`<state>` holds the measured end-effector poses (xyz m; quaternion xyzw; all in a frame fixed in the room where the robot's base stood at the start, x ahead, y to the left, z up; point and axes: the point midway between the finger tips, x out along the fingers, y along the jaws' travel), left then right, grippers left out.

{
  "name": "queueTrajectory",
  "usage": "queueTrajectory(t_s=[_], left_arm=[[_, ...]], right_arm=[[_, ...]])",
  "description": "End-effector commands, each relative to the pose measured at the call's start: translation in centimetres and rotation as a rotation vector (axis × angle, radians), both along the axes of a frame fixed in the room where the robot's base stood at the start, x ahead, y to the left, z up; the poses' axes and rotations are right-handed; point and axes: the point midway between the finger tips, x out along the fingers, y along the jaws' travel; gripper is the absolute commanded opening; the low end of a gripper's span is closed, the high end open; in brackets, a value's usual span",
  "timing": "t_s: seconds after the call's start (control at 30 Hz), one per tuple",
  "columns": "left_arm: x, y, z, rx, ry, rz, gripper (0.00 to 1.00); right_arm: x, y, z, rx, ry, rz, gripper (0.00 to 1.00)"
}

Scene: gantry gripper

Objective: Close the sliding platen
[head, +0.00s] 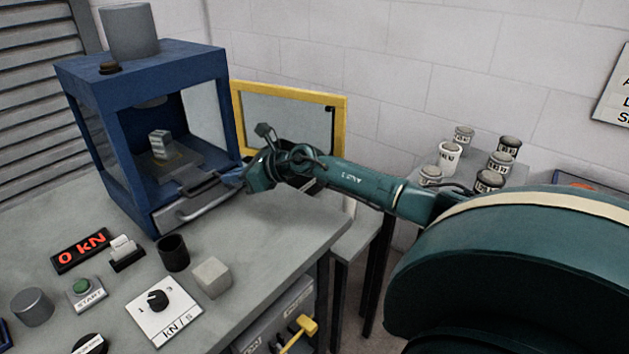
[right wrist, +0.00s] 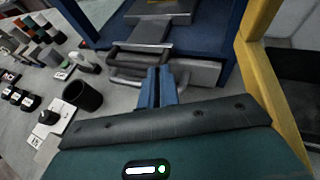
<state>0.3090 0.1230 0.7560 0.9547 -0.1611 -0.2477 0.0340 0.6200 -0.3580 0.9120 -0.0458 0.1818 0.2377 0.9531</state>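The sliding platen (head: 195,207) is a grey tray at the base of the blue press (head: 180,62), its front standing out past the frame. It has a bar handle, which also shows in the right wrist view (right wrist: 128,80). A grey block (head: 160,144) stands inside the press. My right gripper (head: 238,177) is at the right end of the platen's front. In the right wrist view its blue fingers (right wrist: 160,72) are together, close to the front handles with nothing visible between them. Whether they touch the platen is unclear. My left gripper is not in view.
A yellow-framed door (head: 340,125) stands open right of the press, close to my right arm. A black cup (head: 173,252), a pale cube (head: 212,277), a dial plate (head: 162,309) and a red display (head: 81,251) occupy the bench in front. Jars (head: 449,156) stand behind right.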

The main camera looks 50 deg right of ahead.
Motion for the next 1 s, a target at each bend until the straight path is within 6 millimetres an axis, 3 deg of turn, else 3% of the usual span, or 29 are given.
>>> queueTrajectory(t_s=[0.17,0.6,1.0], left_arm=[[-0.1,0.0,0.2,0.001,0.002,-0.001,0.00],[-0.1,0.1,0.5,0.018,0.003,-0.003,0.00],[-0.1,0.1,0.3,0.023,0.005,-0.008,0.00]], right_arm=[[0.3,0.3,1.9,0.007,-0.022,0.000,0.00],[-0.3,-0.1,9.2,0.002,-0.010,0.000,0.00],[-0.4,-0.2,10.3,0.001,-0.004,-0.001,0.00]])
